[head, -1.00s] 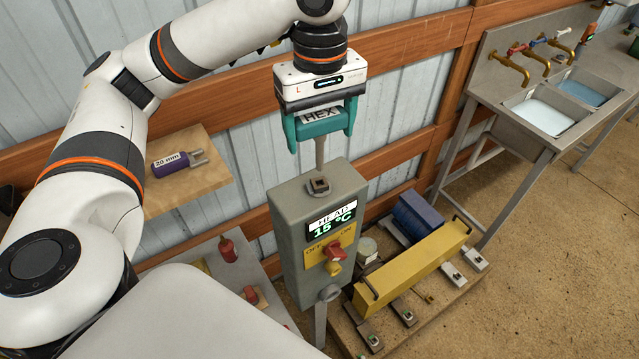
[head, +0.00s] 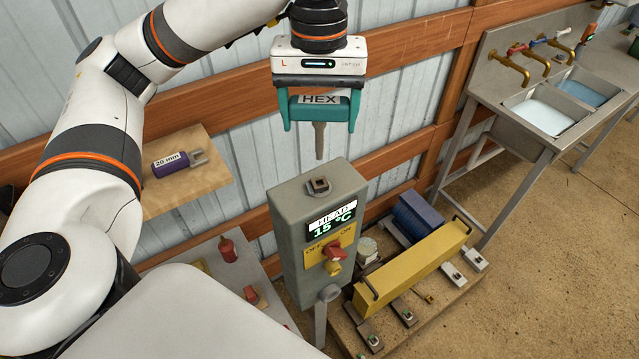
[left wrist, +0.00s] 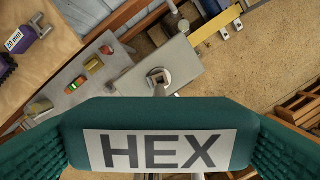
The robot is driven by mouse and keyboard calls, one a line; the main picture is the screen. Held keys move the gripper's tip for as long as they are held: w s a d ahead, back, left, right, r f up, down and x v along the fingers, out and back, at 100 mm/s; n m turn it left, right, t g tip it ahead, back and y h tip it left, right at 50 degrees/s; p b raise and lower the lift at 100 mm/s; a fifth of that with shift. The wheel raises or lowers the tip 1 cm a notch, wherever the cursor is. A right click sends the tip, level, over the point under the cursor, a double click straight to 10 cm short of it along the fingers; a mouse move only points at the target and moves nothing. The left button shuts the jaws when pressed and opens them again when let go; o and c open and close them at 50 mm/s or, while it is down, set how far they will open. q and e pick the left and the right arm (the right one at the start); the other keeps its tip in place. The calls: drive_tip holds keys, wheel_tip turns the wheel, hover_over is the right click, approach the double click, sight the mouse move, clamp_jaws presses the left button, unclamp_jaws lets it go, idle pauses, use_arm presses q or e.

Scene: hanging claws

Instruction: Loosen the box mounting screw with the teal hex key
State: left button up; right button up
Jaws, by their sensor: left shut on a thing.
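My left gripper (head: 319,127) is shut on the handle of the teal hex key (head: 320,106), labelled HEX. The key hangs upright with its grey shaft pointing down. The shaft tip appears above the box mounting screw (head: 318,187), with a visible gap. The screw sits in a square fitting on top of the grey box (head: 283,225). In the left wrist view the key handle (left wrist: 155,115) fills the lower middle, and the screw (left wrist: 158,75) shows just beyond it, with the shaft mostly hidden. My right gripper is out of view.
The box front has a 15 °C display (head: 331,222) and a red switch (head: 333,250). A purple 20 mm tool (head: 178,164) lies on a wooden shelf (head: 205,185) at left. A yellow beam (head: 415,268) lies on a low platform at right. A sink bench (head: 545,110) stands farther right.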

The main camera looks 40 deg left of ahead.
use_arm(q)
drive_tip(key=shift+m, duration=0.3)
drive_tip(key=shift+m, duration=0.7)
